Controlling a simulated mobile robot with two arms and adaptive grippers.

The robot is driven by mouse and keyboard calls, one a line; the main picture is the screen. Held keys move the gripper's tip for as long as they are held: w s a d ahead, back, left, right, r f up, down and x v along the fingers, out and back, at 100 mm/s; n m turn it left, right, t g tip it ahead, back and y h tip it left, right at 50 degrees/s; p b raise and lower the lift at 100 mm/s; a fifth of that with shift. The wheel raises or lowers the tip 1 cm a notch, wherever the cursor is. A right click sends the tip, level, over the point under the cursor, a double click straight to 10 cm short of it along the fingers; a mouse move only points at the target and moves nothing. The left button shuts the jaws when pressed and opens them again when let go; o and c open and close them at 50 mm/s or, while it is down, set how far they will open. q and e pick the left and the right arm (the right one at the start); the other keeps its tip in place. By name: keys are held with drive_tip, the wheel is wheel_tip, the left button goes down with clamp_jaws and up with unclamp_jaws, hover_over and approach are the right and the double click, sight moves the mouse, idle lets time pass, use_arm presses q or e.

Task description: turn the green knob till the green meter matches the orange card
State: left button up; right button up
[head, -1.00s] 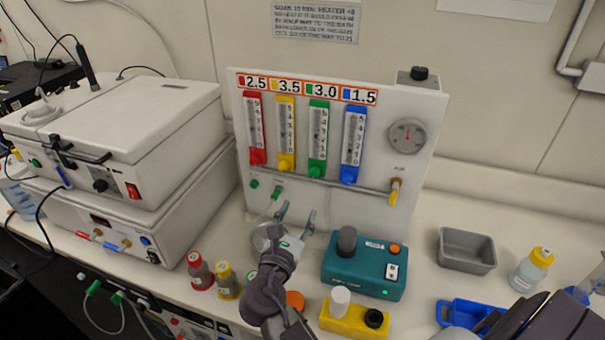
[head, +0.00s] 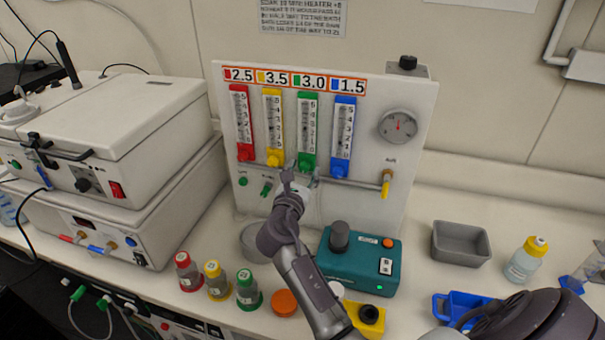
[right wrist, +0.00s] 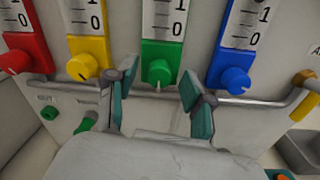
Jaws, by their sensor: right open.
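The green meter (head: 307,125) is the third of the upright meters on the white panel, with a 0-to-5 scale. Its green knob (right wrist: 160,73) is at its foot, a pale mark pointing down in the right wrist view. The orange-bordered card (head: 292,85) above reads 3.0 beside the green patch. I cannot read the green meter's level. My right gripper (head: 303,180) is open in front of the green knob. In the right wrist view its fingers stand to either side of the knob (right wrist: 160,88), apart from it. My left gripper is out of view.
The yellow knob (right wrist: 82,67) and blue knob (right wrist: 235,80) flank the green one. A metal pipe (right wrist: 270,106) runs just below.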

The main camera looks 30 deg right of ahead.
clamp_jaws()
drive_tip(key=shift+m, duration=0.3)
drive_tip(key=m+b, duration=0.3)
drive_tip(key=shift+f+m, duration=0.15)
drive_tip(key=shift+m, duration=0.25)
drive_tip(key=shift+m+b, duration=0.85)
drive_tip(key=shift+m, duration=0.55)
unclamp_jaws()
